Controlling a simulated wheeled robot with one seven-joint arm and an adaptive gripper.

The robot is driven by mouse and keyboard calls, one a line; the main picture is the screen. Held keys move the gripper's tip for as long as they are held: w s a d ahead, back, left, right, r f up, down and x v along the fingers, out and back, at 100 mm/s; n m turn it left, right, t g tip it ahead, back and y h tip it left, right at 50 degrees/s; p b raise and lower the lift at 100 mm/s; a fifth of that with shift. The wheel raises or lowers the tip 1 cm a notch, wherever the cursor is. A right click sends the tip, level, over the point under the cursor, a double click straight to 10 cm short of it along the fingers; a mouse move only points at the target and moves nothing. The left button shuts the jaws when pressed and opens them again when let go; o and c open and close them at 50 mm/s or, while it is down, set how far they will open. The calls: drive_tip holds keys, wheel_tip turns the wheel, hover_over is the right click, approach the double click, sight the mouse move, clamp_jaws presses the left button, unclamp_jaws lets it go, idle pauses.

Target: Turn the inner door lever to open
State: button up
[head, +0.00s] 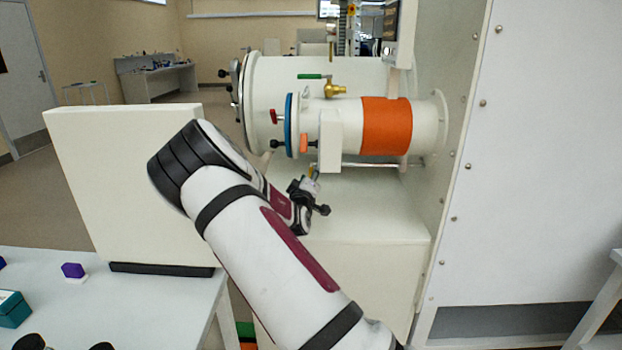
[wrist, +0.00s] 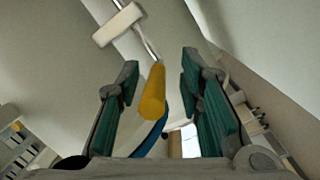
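A yellow handle (wrist: 152,92) on a thin metal rod lies between my gripper's fingers in the wrist view, with gaps on both sides. It looks like the inner door lever, but no label shows. In the head view the yellow handle (head: 313,171) shows only as a small patch below the small antechamber (head: 427,125), near the metal rod (head: 352,164). My gripper (head: 313,186) is just below it, partly hidden by my arm. In the wrist view my gripper (wrist: 156,85) is open, its green-padded fingers around the handle and apparently not touching it.
The small antechamber has an orange band (head: 386,126), a blue ring (head: 289,125), a red knob (head: 273,116) and an orange knob (head: 304,143). A green-handled valve (head: 312,76) is above it. The white glovebox wall (head: 540,160) stands at right. A white table (head: 150,310) is at lower left.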

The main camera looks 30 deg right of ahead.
clamp_jaws()
drive_tip(key=shift+r+g+y+p, duration=0.4)
drive_tip(key=shift+r+g+p, duration=0.1)
drive_tip(key=shift+r+p, duration=0.15)
drive_tip(key=shift+w+r+g+y+p, duration=0.1)
drive_tip(key=shift+r+g+y+p, duration=0.3)
drive_tip(key=shift+g+y, duration=0.2)
drive_tip(key=shift+a, duration=0.1)
unclamp_jaws()
